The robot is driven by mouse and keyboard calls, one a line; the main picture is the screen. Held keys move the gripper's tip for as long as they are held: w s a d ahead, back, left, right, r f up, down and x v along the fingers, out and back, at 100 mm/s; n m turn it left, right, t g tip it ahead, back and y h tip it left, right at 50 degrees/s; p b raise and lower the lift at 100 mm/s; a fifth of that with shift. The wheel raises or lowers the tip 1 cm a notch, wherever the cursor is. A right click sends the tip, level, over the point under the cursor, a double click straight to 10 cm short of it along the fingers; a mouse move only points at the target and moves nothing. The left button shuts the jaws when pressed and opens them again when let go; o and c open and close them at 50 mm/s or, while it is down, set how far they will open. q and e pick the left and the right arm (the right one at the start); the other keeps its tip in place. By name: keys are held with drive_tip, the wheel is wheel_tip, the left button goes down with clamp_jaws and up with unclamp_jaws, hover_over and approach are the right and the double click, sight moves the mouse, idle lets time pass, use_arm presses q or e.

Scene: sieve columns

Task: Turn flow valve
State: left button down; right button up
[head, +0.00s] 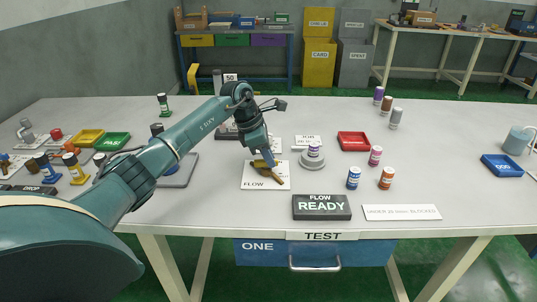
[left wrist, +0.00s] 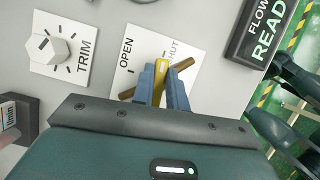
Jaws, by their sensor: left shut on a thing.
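The flow valve (head: 262,171) has a brown and yellow handle on a white plate marked FLOW (head: 254,184), near the middle front of the table. In the left wrist view the plate carries the words OPEN and SHUT. A brown bar (left wrist: 184,65) crosses the plate at a slant, with its right end by the word SHUT. My left gripper (head: 267,160) reaches down onto the valve. In the left wrist view its fingers (left wrist: 162,83) are shut on the yellow part of the handle, hiding the bar's middle.
A dark FLOW READY sign (head: 321,207) stands just right of and in front of the plate. A grey round stand with a vial (head: 313,157) is to the right. A TRIM knob (left wrist: 60,50) sits beside the valve. Clear table lies left of the sign.

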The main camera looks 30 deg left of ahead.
use_arm(q)
drive_tip(key=n+t+y+p, duration=0.1)
drive_tip(key=n+p, duration=0.1)
drive_tip(key=n, duration=0.2)
drive_tip(key=shift+a+r, duration=0.15)
drive_tip(key=n+y+p, duration=0.1)
drive_tip(key=n, duration=0.3)
drive_tip(key=shift+w+n+t+y+p, duration=0.15)
drive_tip(key=shift+n+t+y+p, duration=0.25)
drive_tip(key=n+y, duration=0.1)
drive_tip(key=n, duration=0.3)
drive_tip(key=shift+a+y, duration=0.2)
drive_tip(key=shift+y, duration=0.2)
drive_tip(key=shift+a+n+g+y, duration=0.1)
drive_tip(key=shift+n+g+y, duration=0.3)
drive_tip(key=shift+n, duration=1.7)
drive_tip(key=c, duration=1.4)
unclamp_jaws()
drive_tip(key=v, duration=1.3)
drive_tip(key=shift+d, duration=0.25)
